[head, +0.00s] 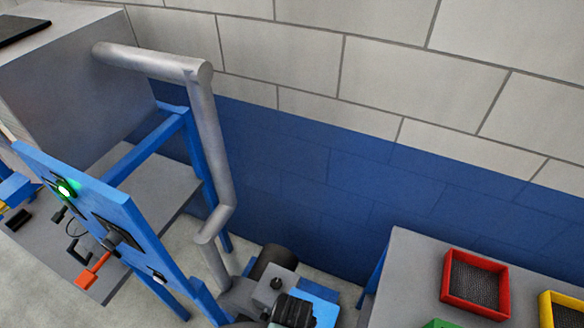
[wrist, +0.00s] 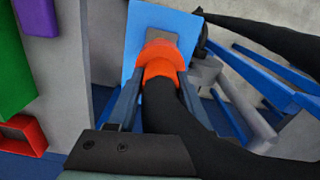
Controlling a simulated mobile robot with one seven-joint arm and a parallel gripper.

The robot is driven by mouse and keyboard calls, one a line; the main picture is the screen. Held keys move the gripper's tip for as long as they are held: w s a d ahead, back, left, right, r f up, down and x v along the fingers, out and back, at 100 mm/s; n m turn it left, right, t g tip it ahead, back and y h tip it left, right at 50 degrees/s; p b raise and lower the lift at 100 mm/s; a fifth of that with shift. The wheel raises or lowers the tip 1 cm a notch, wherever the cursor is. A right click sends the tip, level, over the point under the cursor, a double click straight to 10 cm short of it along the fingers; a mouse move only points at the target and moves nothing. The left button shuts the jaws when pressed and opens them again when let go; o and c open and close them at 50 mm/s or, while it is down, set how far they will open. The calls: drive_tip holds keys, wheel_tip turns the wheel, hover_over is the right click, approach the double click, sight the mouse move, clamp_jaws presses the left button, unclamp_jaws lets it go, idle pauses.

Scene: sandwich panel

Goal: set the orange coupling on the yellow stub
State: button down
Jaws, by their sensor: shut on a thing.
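The orange coupling (wrist: 162,62) sits at the end of a thick black hose (wrist: 166,112) in the wrist view. My gripper (wrist: 161,82) is shut on it, with a finger on each side. Beyond the coupling is a blue plate (wrist: 137,42) with a grey-brown patch, partly covered by the coupling. I cannot tell whether the coupling touches the plate. I cannot make out the yellow stub in either view; the coupling may hide it. My gripper and the coupling cannot be made out in the head view.
A blue upright panel (head: 85,200) with a green lamp (head: 64,188) and an orange-tipped lever (head: 87,279) stands at the left of the head view. A grey pipe (head: 207,140) runs down behind it. A grey table (head: 412,262) with a red tray (head: 475,302) and a yellow tray (head: 547,312) stands at right.

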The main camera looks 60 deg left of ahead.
drive_tip(key=shift+f+b, duration=1.9)
drive_tip(key=shift+f, duration=0.25)
drive_tip(key=shift+f+b, duration=1.2)
drive_tip(key=shift+f, duration=0.6)
drive_tip(key=shift+f+b, duration=0.4)
drive_tip(key=shift+f, duration=0.25)
drive_tip(key=shift+c, duration=1.2)
unclamp_jaws()
wheel_tip(320, 180, up, 13)
drive_tip(key=shift+r, duration=0.1)
